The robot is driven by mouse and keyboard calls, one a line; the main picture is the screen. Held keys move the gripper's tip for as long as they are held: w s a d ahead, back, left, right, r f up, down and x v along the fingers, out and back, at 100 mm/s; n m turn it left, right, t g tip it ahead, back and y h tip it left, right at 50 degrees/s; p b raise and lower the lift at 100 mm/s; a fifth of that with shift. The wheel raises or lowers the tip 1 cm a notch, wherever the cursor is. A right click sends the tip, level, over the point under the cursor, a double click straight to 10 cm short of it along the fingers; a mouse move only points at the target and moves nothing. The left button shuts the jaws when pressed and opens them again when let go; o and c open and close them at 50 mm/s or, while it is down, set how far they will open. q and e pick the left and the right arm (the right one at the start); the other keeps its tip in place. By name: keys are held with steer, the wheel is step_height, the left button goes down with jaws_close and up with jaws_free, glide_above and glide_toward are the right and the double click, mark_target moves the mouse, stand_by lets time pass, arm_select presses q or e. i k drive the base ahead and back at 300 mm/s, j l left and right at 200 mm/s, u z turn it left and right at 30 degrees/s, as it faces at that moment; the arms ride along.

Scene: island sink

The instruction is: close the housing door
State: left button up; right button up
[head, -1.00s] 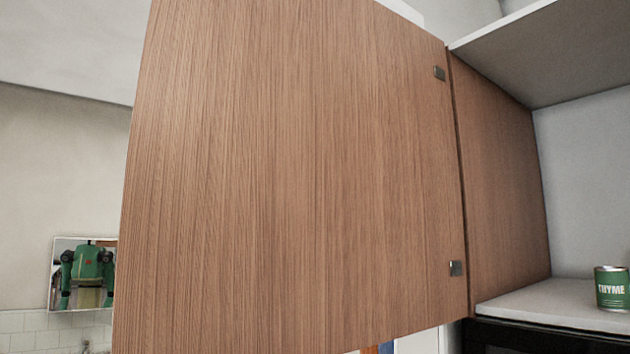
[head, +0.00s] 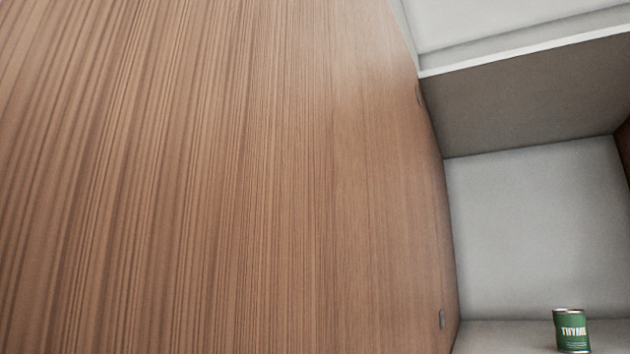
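The housing door (head: 230,180) is a brown wood-grain panel that stands open and fills the left and middle of the head view. It is very close to my camera, and its left edge runs out of the picture. The open housing (head: 540,235) to the right shows a pale back wall. Neither of my grippers is in view.
A green can labelled thyme (head: 571,331) stands on the housing's pale bottom shelf (head: 500,338). A grey top panel (head: 530,95) with a white front edge spans the upper right. The rest of the room is hidden behind the door.

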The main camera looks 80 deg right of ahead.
mark_target(177, 176)
steer(key=i+j+z, duration=0.1)
steer(key=i+z, duration=0.2)
steer(key=i, duration=0.2)
steer(key=i+j+z, duration=0.3)
steer(key=i, duration=0.2)
steer(key=l+z, duration=0.1)
steer(key=z, duration=3.35)
